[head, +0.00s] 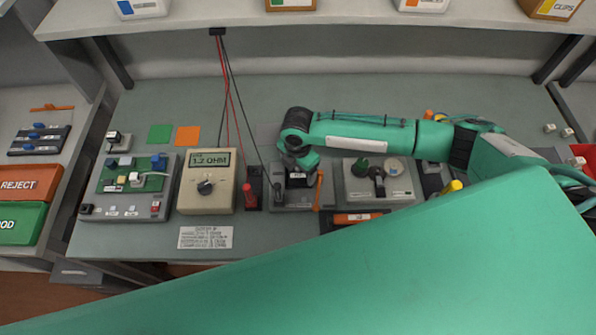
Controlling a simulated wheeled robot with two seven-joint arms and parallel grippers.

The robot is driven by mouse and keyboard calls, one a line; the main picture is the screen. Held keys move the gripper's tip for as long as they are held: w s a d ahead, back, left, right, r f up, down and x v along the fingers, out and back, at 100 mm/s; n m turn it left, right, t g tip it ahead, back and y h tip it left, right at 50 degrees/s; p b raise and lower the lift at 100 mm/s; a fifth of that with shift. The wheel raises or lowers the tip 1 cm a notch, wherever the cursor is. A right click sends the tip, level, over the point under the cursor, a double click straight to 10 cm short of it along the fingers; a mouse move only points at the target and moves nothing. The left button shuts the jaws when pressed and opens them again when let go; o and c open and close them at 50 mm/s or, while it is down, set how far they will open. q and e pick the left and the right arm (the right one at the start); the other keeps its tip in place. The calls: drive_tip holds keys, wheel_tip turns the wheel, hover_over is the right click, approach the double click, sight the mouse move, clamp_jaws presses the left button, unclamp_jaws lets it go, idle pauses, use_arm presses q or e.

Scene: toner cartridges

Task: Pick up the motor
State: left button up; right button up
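My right arm reaches in from the right, and its dark wrist bends down over a small grey fixture (290,198) in the middle of the bench. My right gripper (297,172) points down at a small dark block (297,181) in that fixture, which looks like the motor. The gripper's fingers are small and mostly hidden, so I cannot tell whether they touch the block or how wide they are. An orange lever (318,190) stands at the fixture's right side. My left gripper is not in view.
A grey control box (378,182) is to the right. A circuit board fixture (130,182) is at far left. My large green link covers the foreground.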

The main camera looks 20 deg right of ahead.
drive_tip(key=c, duration=0.7)
drive_tip(key=shift+r, duration=0.2)
